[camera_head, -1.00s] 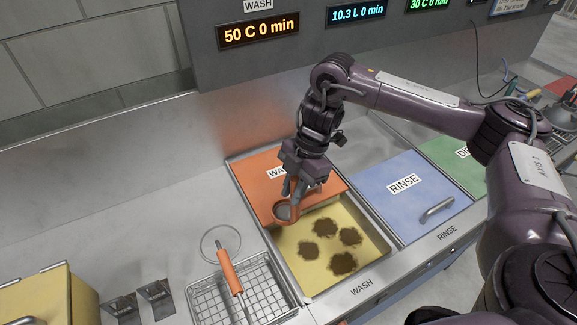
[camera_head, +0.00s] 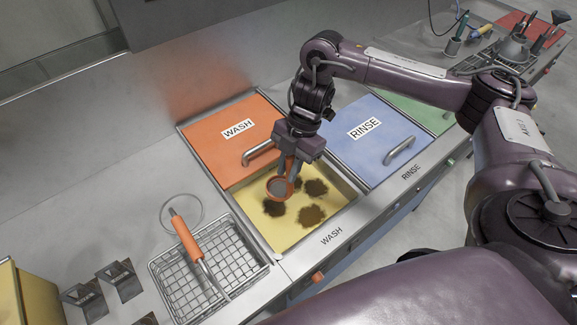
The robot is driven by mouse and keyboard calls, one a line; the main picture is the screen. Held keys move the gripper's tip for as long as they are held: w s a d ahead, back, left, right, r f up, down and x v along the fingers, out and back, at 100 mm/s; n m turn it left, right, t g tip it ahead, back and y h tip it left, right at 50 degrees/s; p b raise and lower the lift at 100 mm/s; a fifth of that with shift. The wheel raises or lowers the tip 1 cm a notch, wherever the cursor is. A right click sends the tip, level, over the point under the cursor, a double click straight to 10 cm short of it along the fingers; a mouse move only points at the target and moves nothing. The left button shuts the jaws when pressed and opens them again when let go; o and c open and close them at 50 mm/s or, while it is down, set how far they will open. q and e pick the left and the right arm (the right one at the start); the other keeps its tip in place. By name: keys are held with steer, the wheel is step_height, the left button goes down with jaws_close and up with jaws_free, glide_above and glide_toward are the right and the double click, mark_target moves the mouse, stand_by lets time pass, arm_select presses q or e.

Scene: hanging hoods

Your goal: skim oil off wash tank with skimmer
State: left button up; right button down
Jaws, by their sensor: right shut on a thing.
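The wash tank (camera_head: 256,232) stands half uncovered, with yellowish liquid and dark brown oil patches (camera_head: 312,214) in its front part. Its orange WASH lid (camera_head: 216,140) covers the back part. My right gripper (camera_head: 287,174) points down over the tank, shut on an orange-rimmed skimmer with a grey round face (camera_head: 277,187). The skimmer hangs over the oil patches and hides part of them; I cannot tell whether it touches the liquid. Its grip is mostly hidden by the fingers. My left gripper is not in view.
A wire basket (camera_head: 250,262) left of the tank has an orange-handled tool (camera_head: 185,238) with a thin ring lying across it. The lid's handle (camera_head: 258,153) is close to my right gripper. The blue RINSE lid (camera_head: 375,140) is to the right. Bare counter (camera_head: 125,215) lies left.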

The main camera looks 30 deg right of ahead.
mark_target(289, 194)
steer(key=shift+f, duration=0.15)
steer(key=shift+f+b, duration=1.15)
steer(key=shift+f, duration=0.75)
steer(key=shift+f+b, duration=2.15)
steer(key=shift+f, duration=1.5)
